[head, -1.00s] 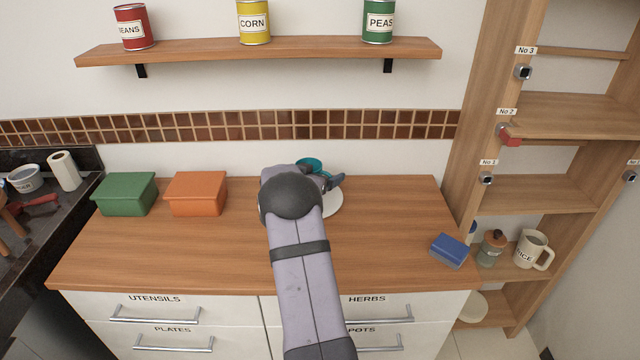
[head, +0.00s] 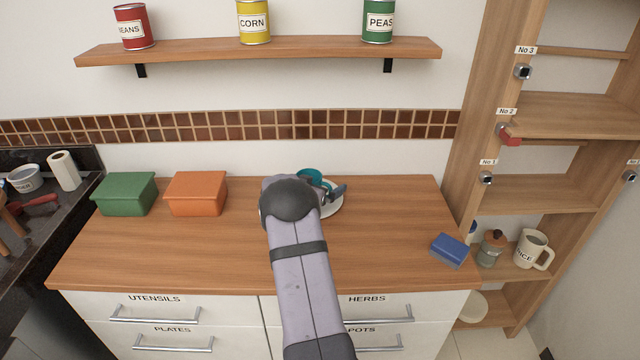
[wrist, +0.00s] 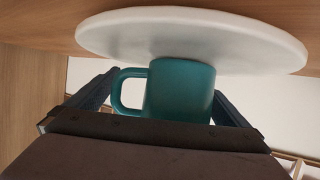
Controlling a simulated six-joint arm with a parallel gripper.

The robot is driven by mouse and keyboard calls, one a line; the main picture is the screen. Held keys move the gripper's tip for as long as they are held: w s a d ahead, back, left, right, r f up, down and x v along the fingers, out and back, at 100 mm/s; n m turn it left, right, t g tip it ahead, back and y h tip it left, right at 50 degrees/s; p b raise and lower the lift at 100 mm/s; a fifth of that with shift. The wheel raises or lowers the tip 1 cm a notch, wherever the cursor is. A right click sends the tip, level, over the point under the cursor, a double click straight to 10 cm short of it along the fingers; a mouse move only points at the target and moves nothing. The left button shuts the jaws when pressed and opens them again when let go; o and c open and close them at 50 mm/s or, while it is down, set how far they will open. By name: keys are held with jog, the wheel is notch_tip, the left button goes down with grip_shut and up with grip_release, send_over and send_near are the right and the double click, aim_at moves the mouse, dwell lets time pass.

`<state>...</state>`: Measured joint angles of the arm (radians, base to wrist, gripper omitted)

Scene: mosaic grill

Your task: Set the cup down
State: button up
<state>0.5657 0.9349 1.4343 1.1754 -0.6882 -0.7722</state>
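The teal cup (wrist: 181,92) is between the two fingers of my gripper (wrist: 165,92) in the wrist view. Its handle is on the left finger's side, and its body is against the right finger. The gripper appears shut across the handle and body. The white plate (wrist: 265,40) is right against the cup's base in this inverted view; I cannot tell whether they touch. In the head view, the cup (head: 312,175) shows behind my arm, over the plate (head: 334,207). My gripper (head: 332,190) is partly hidden there.
An orange box (head: 196,194) and a green box (head: 124,195) stand left on the wooden counter (head: 180,255). A shelf with cans (head: 260,52) hangs above. The counter around the plate is clear.

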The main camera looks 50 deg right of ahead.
jog(key=shift+r, duration=0.15)
jog(key=b+v, duration=0.1)
jog(key=v, duration=1.1)
jog(key=shift+r, duration=0.1)
